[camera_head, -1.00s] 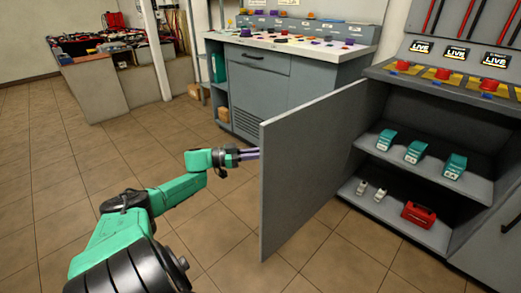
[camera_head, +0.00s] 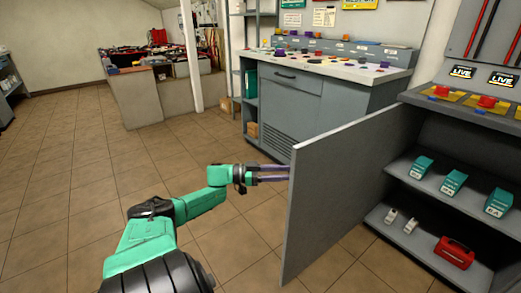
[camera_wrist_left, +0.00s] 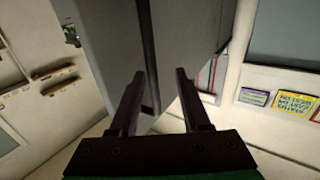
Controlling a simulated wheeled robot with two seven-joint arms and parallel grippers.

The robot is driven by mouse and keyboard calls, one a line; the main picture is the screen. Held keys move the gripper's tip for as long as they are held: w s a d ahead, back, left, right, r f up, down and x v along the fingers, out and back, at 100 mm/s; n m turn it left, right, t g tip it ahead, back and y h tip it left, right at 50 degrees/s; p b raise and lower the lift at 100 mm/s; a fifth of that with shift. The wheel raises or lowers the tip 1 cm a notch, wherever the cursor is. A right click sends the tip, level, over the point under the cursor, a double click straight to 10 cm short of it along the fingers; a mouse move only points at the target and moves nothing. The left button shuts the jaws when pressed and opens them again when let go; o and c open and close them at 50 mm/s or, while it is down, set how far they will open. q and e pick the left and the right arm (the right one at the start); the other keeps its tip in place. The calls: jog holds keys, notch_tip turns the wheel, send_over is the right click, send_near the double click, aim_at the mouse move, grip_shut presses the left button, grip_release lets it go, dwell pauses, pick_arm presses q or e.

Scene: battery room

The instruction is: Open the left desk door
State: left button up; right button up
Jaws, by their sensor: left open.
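The left desk door (camera_head: 345,190) is a grey panel that stands swung wide open from the desk (camera_head: 455,112) at the right. Behind it the desk's shelves show. My left gripper (camera_head: 288,173) is at the door's left side, its fingertips close to the free edge. In the left wrist view the two dark fingers (camera_wrist_left: 158,98) are apart, with a grey panel and its dark edge ahead of them. I cannot tell whether they touch it. My right gripper is not in view.
Teal boxes (camera_head: 453,182) stand on the upper shelf, with a red case (camera_head: 455,252) and small white items below. A grey workbench (camera_head: 300,105) stands behind the door. The tiled floor (camera_head: 90,200) at the left is clear.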

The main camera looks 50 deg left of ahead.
pick_arm(q)
jog(key=v, duration=1.2)
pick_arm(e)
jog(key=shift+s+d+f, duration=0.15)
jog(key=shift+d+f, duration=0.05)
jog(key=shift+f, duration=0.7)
